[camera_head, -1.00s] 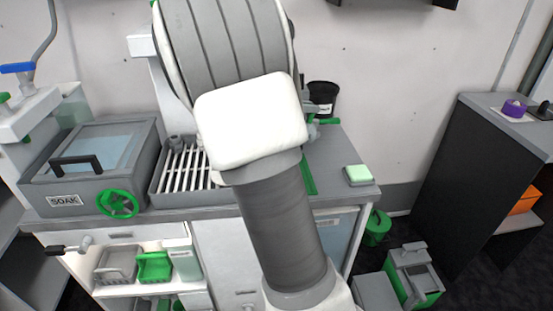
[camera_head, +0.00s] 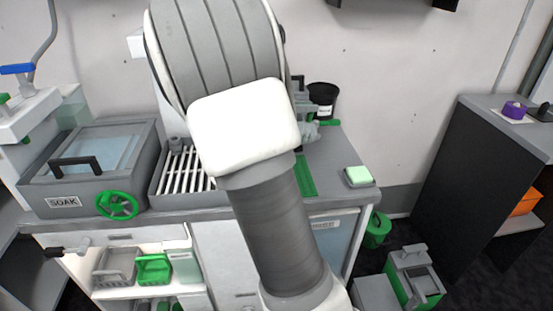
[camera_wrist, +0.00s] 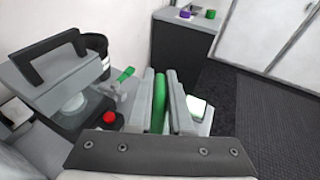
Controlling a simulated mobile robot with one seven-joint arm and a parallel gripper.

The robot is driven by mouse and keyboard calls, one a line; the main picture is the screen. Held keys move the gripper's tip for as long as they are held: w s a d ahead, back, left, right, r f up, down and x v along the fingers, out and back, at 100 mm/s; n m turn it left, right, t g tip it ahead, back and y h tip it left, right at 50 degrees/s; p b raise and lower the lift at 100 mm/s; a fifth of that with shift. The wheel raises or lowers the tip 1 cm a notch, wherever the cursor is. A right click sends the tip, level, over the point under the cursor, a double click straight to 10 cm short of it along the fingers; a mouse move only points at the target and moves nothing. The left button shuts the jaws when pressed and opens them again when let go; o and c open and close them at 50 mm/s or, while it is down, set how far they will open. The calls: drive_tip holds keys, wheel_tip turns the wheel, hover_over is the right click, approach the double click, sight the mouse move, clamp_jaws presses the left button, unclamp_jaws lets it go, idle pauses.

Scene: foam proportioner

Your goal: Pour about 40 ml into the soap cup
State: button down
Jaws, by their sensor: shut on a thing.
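My gripper (camera_wrist: 161,100) shows in the wrist view as two grey fingers shut on an upright green bar (camera_wrist: 160,102), which looks like a handle. What the bar belongs to is hidden behind the dark gripper body. In the head view my own arm covers the gripper and what it holds. I cannot pick out the soap cup for certain. A pale round thing (camera_wrist: 73,103), perhaps a cup, shows below a grey part with a black handle (camera_wrist: 50,55) at the wrist view's left. No pouring liquid shows.
A black labelled bucket (camera_head: 322,98) stands at the counter's back, near a green lever (camera_wrist: 125,73). A red button (camera_wrist: 109,117) is left of the fingers. A pale green block (camera_head: 358,176) lies at the counter's right end. The SOAK basin (camera_head: 90,165) and slatted rack (camera_head: 180,172) are left.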

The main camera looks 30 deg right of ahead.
drive_tip(key=shift+d+y+p, duration=0.4)
drive_tip(key=shift+y, duration=0.1)
drive_tip(key=p, duration=0.2)
drive_tip(key=shift+s+d+y+p, duration=0.15)
drive_tip(key=shift+d+y+p, duration=0.25)
drive_tip(key=shift+d+f+y+p, duration=0.3)
drive_tip(key=shift+y+p, duration=0.1)
drive_tip(key=shift+p, duration=0.45)
drive_tip(key=d+f+y+p, duration=0.1)
drive_tip(key=p, duration=0.3)
drive_tip(key=shift+y, duration=0.4)
drive_tip(key=shift+r, duration=0.1)
